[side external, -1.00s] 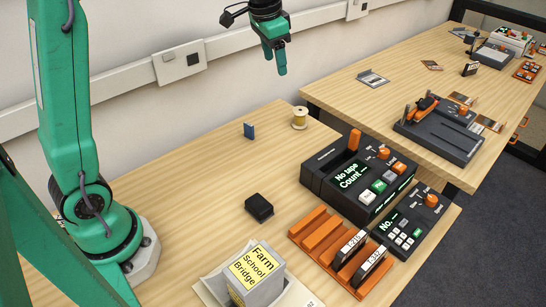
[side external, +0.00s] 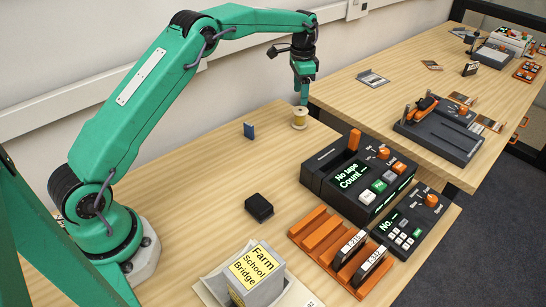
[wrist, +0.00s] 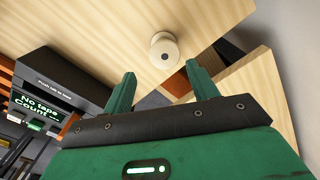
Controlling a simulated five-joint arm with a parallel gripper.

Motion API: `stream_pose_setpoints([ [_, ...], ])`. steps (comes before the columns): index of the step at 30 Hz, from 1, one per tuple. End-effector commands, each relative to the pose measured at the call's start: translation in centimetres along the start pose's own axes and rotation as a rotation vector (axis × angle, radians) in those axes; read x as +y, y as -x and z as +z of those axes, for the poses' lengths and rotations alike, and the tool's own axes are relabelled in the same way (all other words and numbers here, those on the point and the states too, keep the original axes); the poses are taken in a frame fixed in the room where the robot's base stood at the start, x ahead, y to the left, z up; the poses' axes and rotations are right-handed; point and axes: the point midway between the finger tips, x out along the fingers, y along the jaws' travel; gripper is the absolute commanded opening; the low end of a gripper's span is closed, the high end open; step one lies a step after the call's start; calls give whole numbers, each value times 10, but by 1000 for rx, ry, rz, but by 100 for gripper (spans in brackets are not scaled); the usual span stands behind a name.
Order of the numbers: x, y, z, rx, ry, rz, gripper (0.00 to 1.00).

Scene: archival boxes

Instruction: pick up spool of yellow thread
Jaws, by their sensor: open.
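The spool of yellow thread (side external: 300,118) stands upright on the wooden table near its back right edge, pale cream-yellow in the side view. In the wrist view the spool (wrist: 164,51) is seen from above, with a dark hole in its top, beyond my fingertips and roughly between their lines. My gripper (side external: 304,98) points down just above the spool in the side view, its fingertips close to the spool's top. In the wrist view my gripper (wrist: 161,75) has its two green fingers apart with nothing between them. Whether a fingertip touches the spool is not clear.
A small blue block (side external: 249,130) stands left of the spool. A black box (side external: 258,207) lies nearer the front. The dark tape counter (side external: 352,178) stands right of them. An orange rack (side external: 328,242) holds tapes. The wood between spool and black box is clear.

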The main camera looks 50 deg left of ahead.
Motion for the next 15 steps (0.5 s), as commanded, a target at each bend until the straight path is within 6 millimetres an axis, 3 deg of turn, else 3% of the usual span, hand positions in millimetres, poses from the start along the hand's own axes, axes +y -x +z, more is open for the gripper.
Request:
stream_pose_setpoints([
  [3,-4,-13,-2,-9,-12,7,59],
  [15,-6,-25,-3,-14,-18,11,59],
])
